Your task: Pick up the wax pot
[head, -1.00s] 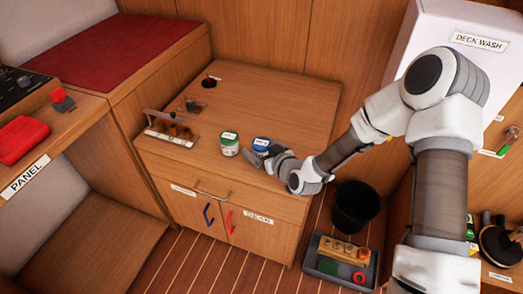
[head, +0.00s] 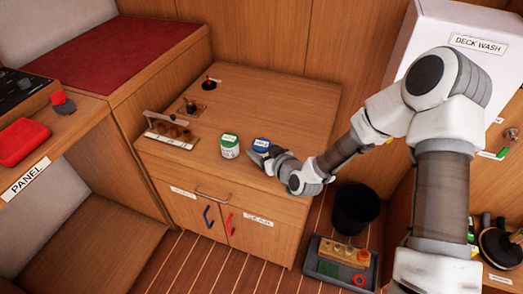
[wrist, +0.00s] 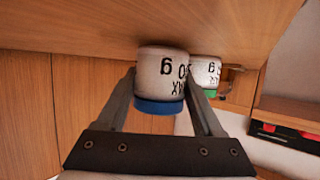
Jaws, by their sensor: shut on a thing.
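The wax pot, a small white pot with a blue lid, stands near the front edge of the wooden counter (head: 290,105) in the head view (head: 261,144). In the wrist view, which is upside down, its label ends in "AX" with a "g" line (wrist: 160,75). My gripper (head: 262,156) is at the pot from the front right, and the wrist view shows its two fingers (wrist: 162,88) on either side of the pot, shut on it. My gripper hides the pot's lower part in the head view. I cannot tell any gap under the pot.
A similar white pot with a green lid (head: 229,146) stands close to the left. The counter's back right is clear. A dark bin (head: 355,207) and a grey tray (head: 341,262) are on the floor at right.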

